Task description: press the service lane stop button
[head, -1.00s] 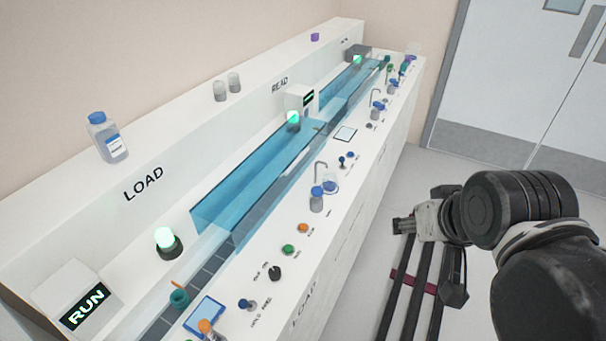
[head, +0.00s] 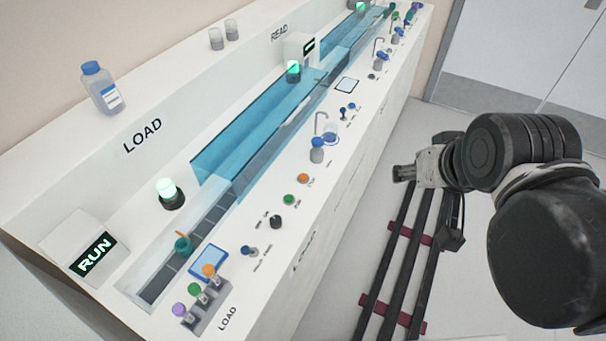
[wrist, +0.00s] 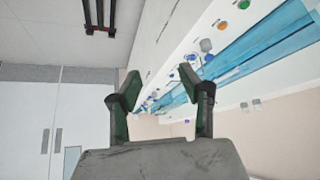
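An orange button (head: 303,178) and a green button (head: 289,200) sit on the white front ledge of the LOAD station in the head view. Their labels are too small to read, so I cannot tell which button is the service lane stop. My gripper (head: 403,173) is to the right of the bench above the floor, apart from every button. In the wrist view its two fingers (wrist: 160,80) are spread with nothing between them.
A black knob (head: 276,222), a blue-topped lever (head: 250,251) and a blue-capped bottle (head: 317,150) stand along the ledge. A rack (head: 207,311) holds capped tubes at the near end. Clear covers (head: 262,150) line the track. Floor rails (head: 398,260) run beside the bench.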

